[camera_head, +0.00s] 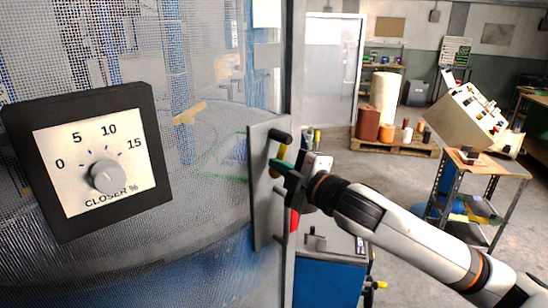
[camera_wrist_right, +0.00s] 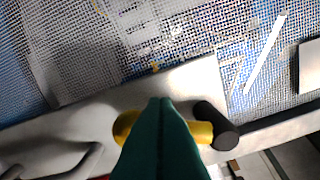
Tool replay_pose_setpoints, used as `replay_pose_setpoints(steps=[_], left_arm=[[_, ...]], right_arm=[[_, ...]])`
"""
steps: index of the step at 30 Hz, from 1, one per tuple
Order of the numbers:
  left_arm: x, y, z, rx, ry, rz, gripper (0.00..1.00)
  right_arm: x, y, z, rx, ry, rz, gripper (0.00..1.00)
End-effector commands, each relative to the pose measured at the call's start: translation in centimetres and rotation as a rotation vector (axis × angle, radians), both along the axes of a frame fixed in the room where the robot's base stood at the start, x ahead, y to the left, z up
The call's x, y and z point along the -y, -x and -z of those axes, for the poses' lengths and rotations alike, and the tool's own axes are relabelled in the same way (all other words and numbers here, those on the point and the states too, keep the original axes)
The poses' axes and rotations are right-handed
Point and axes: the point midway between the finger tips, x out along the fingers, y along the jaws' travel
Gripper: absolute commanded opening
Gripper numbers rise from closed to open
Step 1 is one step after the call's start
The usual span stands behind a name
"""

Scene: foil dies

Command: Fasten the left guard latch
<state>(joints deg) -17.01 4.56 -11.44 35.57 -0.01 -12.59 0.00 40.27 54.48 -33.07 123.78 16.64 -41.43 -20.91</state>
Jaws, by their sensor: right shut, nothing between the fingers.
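The guard latch is a grey plate (camera_head: 262,225) on the edge of the mesh guard, with a black-ended bar (camera_head: 281,135) and a yellow grip (camera_head: 282,151). In the right wrist view, the yellow grip (camera_wrist_right: 125,125) shows on both sides of my fingers, with a black round end (camera_wrist_right: 215,125) to its right. My right gripper (camera_head: 277,164) has green fingers that are shut and empty. It is at the latch, overlapping the yellow grip in both views; I cannot tell whether they touch. The fingertips (camera_wrist_right: 160,101) hide the grip's middle. My left gripper is not in view.
A dial panel (camera_head: 95,165) marked CLOSER % is at the left on the mesh guard (camera_head: 215,80). A blue cabinet (camera_head: 325,285) stands below the latch. A workbench (camera_head: 490,170) with a slanted control box (camera_head: 465,115) is at the right. Open floor lies between.

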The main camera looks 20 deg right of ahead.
Motion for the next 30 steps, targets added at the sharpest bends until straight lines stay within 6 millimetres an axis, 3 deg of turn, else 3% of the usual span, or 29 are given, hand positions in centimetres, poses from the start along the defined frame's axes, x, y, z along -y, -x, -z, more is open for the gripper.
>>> replay_pose_setpoints(steps=[15,30], left_arm=[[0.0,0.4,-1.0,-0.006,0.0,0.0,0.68],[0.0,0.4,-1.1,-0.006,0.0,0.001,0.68]], right_arm=[[1.4,-0.5,1.1,0.116,0.31,0.001,0.0],[1.7,-0.7,1.3,0.138,0.364,0.001,0.0]])
